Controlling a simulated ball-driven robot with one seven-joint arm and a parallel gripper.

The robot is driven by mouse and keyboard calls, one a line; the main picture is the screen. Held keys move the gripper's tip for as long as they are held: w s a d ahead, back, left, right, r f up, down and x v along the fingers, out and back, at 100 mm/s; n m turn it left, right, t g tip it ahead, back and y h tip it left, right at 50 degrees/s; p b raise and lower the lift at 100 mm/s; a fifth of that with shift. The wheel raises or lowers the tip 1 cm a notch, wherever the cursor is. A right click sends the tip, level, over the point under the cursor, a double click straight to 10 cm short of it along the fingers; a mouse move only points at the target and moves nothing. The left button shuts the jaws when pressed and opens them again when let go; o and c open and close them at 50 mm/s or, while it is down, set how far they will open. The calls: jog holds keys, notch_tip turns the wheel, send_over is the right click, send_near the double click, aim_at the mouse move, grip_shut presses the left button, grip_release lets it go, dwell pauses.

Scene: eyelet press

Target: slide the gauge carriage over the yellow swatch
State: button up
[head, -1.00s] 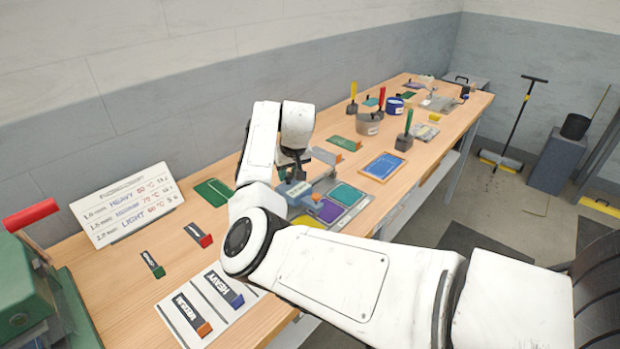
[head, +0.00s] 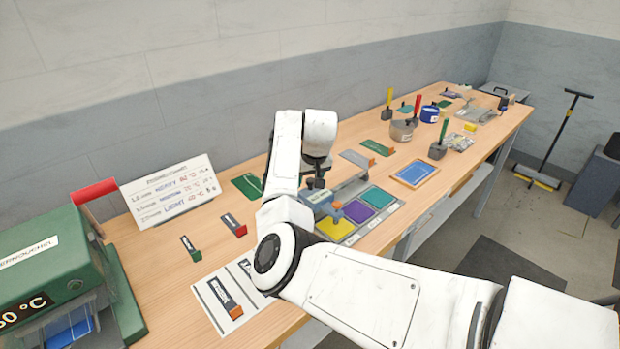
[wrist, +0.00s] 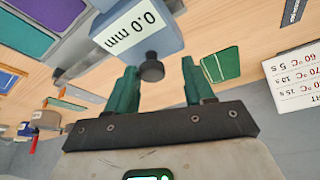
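The gauge carriage (head: 320,201) is a blue-grey block on a grey rail beside the swatch plate. Its label reads 0.0 mm in the wrist view (wrist: 137,27), where a black knob (wrist: 151,69) sticks out of it. The yellow swatch (head: 336,229) lies at the near end of the plate, just below the carriage in the picture and partly hidden. The purple swatch (head: 358,211) and the teal swatch (head: 378,197) follow it. My gripper (wrist: 159,68) is open, its green fingers apart on both sides of the knob; I see gaps to the knob.
A green press (head: 55,262) stands at the near left. Labelled blocks (head: 233,225) and a white card (head: 215,306) lie nearby. Pots (head: 402,130), stamps and a blue tray (head: 414,173) fill the far side.

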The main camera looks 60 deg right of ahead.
aim_at(314, 200)
jog(key=shift+s+d, duration=0.1)
jog(key=shift+r, duration=0.2)
jog(key=b+v, duration=0.1)
jog(key=v, duration=0.9)
jog(key=shift+r+b, duration=0.15)
jog(key=shift+b, duration=0.2)
jog(key=shift+s, duration=0.1)
